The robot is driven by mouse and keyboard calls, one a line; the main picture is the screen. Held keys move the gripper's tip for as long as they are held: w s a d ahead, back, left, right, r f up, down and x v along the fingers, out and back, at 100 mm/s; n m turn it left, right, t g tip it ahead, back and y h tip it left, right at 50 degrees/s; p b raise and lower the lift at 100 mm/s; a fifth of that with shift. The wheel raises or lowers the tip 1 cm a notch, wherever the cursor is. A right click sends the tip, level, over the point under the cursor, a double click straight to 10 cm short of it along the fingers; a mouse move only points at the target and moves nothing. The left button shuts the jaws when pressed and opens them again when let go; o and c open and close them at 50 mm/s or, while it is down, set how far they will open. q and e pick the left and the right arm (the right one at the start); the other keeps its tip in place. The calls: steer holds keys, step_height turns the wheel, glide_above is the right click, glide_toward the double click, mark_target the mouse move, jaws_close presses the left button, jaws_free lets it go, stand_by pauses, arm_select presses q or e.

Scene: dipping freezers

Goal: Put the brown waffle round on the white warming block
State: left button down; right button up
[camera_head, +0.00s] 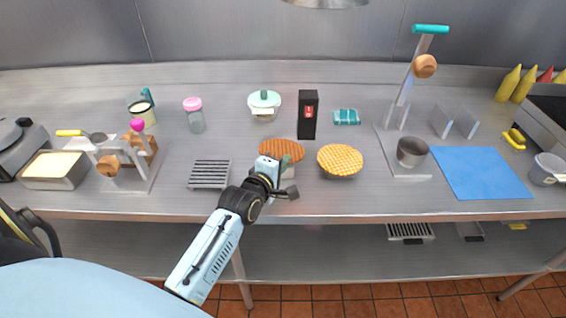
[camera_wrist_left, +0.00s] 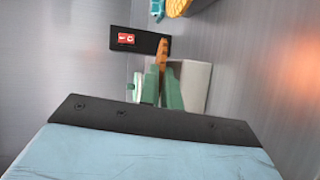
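The brown waffle round (camera_head: 282,149) is a flat grid-marked disc near the middle of the counter. My left gripper (camera_head: 287,161) reaches its near edge. In the left wrist view its green fingers (camera_wrist_left: 162,75) lie on either side of the brown waffle round (camera_wrist_left: 162,52), seen edge-on, and look closed on it. The white warming block (camera_head: 290,173) shows just below the waffle, partly behind the gripper. It is a pale block (camera_wrist_left: 197,82) in the wrist view, under the waffle; whether they touch is not clear. My right gripper is not in view.
A golden waffle (camera_head: 340,160) lies close to the right. A black box (camera_head: 308,115) stands just behind. A slatted grey rack (camera_head: 210,173) is to the left, a blue mat (camera_head: 480,173) to the right. The front counter strip is clear.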

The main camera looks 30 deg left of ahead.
arm_select(q)
steer(key=shift+f, duration=0.35)
steer(key=c, duration=1.5)
jaws_free()
steer(key=shift+c, duration=0.2)
steer(key=shift+s+f, duration=0.1)
steer(key=shift+s, duration=0.05)
steer(key=shift+s, duration=0.15)
steer(key=shift+p+v, duration=0.8)
steer(key=shift+v, duration=0.05)
steer(key=shift+s+r+p, duration=0.3)
steer(key=shift+s+p, duration=0.15)
steer(key=shift+p, duration=0.05)
steer(key=shift+s+r+p, duration=0.1)
steer(key=shift+s+p, duration=0.25)
steer(key=shift+s, duration=0.2)
